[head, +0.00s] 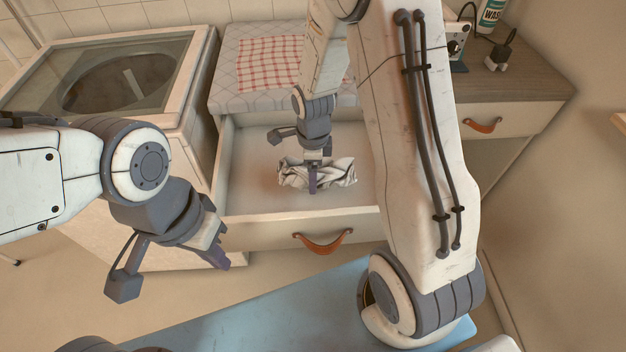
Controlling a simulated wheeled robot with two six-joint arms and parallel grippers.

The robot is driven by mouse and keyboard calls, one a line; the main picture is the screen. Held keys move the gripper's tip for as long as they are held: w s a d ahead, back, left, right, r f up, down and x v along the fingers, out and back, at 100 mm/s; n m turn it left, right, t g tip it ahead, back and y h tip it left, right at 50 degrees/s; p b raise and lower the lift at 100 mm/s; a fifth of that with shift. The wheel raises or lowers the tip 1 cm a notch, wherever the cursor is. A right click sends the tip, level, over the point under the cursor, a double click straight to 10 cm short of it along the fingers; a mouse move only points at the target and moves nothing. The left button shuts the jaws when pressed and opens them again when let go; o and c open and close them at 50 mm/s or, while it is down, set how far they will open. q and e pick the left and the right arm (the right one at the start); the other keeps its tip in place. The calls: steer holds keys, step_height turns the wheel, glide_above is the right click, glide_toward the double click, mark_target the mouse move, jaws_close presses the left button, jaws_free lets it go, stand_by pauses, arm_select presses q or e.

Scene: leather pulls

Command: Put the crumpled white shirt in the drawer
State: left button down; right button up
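The crumpled white shirt (342,173), white with dark creases, is inside the open drawer (255,185), around the middle of it. My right gripper (313,182) reaches down into the drawer over the shirt. One finger shows in front of the cloth and the other is hidden, so I cannot tell whether it grips the shirt. I cannot tell whether the cloth touches the drawer floor. My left gripper (218,256) is outside the drawer, near the left end of its front, with no cloth at it. Its fingers are seen close together at an angle, and their gap is unclear.
The drawer front has an orange leather pull (323,242). A red-checked cloth (270,63) lies on the quilted top behind. A glass-lidded washer (115,78) stands left. A wooden counter (520,85) with another leather pull (482,125) and a bottle (491,15) is at right.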

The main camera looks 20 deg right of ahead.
steer(key=shift+f, duration=1.6)
